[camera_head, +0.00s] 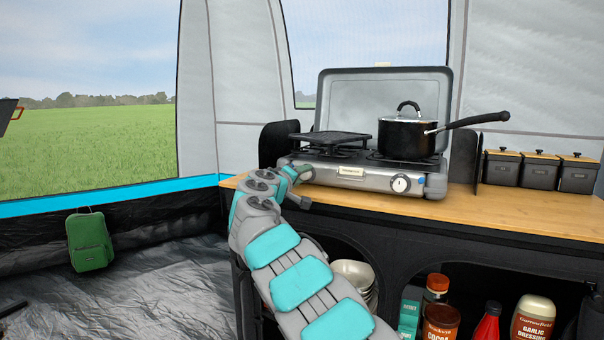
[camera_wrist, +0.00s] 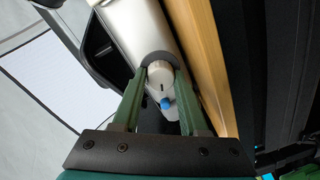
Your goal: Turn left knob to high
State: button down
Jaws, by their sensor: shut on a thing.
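The camping stove (camera_head: 372,176) stands on the wooden counter with its lid raised. Its right knob (camera_head: 401,184) is white and shows clearly on the front panel. The left knob is hidden behind my gripper in the head view. In the wrist view the left knob (camera_wrist: 160,77) is a pale round dial with a dark mark, between my two green fingers. My gripper (camera_head: 303,172) is at the left end of the stove front in the head view. In the wrist view my gripper (camera_wrist: 160,72) is shut on the knob. A blue spot (camera_wrist: 167,103) shows beside the knob.
A black pot (camera_head: 406,138) sits on the right burner, its handle pointing right. A black grill pan (camera_head: 331,138) is on the left burner. Several dark canisters (camera_head: 540,172) stand at the counter's (camera_head: 480,212) right. Bottles and bowls fill the shelves below.

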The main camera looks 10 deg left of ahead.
dwell(0.3)
jog(key=shift+c, duration=2.2)
grip_release()
jog(key=b+v, duration=0.1)
jog(key=v, duration=0.6)
jog(key=shift+s+a+b, duration=0.15)
jog(key=shift+s+b, duration=0.15)
jog(key=shift+s, duration=0.1)
